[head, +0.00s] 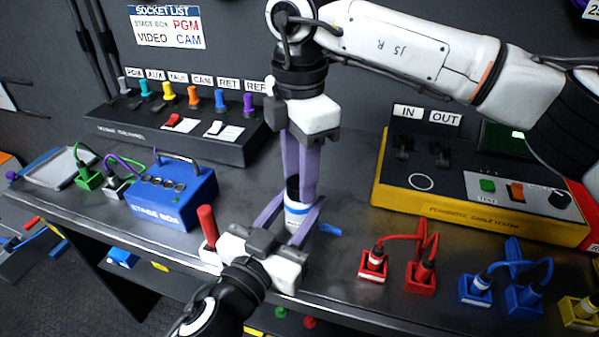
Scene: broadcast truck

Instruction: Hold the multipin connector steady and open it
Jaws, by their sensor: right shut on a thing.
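The multipin connector stands upright on the bench in the middle, with a white and blue lower body (295,214) and a black upper part (292,186). My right gripper (297,190) comes down from above. Its purple fingers are shut on the connector's black upper part. My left gripper (303,203) reaches in low from the front, with one purple finger on each side of the white and blue body. Whether these fingers press on the body I cannot tell. The fingers hide parts of the connector.
A blue stage box (172,200) with cables stands left. A red-handled tool (208,226) stands close to my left gripper. A yellow-edged cable tester (480,212) is at right. Red (372,265) and blue connectors (476,289) line the front right. A socket panel (180,135) is behind.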

